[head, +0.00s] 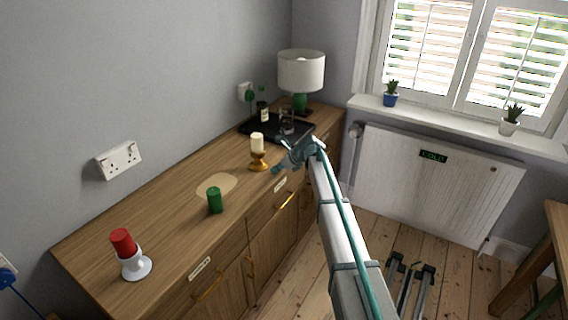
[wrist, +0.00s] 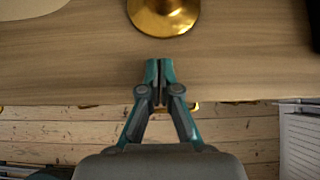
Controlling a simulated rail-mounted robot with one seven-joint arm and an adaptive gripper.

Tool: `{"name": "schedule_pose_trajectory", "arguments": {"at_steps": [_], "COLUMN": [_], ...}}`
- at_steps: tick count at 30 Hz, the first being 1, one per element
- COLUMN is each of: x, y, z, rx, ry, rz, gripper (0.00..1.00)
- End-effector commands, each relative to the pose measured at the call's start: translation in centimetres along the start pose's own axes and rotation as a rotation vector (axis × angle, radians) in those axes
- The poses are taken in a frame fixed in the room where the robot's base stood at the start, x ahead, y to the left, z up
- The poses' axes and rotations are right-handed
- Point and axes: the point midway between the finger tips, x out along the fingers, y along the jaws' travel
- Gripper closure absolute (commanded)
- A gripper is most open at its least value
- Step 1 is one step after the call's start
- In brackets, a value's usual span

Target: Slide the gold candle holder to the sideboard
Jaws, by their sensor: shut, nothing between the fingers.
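The gold candle holder (head: 259,163) stands upright on the wooden sideboard (head: 165,240), with a cream candle (head: 257,143) in it. My gripper (head: 277,170) is shut and empty, just to the right of the holder's base in the head view. In the wrist view the holder's round gold base (wrist: 163,14) is cut off by the top edge. My shut fingertips (wrist: 159,62) point at it, with a small strip of sideboard between. A pale oval patch (head: 214,184) lies on the sideboard, left of the holder.
A green candle (head: 215,200) stands near the front edge, beside the oval patch. A red candle in a white holder (head: 135,263) stands at the near left. A black tray (head: 262,132) with a bottle and the lamp (head: 301,72) are at the far end.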

Motion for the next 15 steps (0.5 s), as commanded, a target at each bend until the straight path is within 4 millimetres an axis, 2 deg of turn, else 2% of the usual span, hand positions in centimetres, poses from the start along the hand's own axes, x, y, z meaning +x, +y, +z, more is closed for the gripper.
{"name": "schedule_pose_trajectory", "arguments": {"at_steps": [1, 6, 15], "x": [0.6, 2.0, 2.8], "y": [-0.2, -0.1, 0.0], "z": [0.8, 2.3, 2.9], "rx": [-0.001, 0.0, 0.0], "ry": [-0.001, -0.001, -0.001], "rz": [0.0, 0.0, -0.001], "gripper": [1.0, 1.0, 1.0]}}
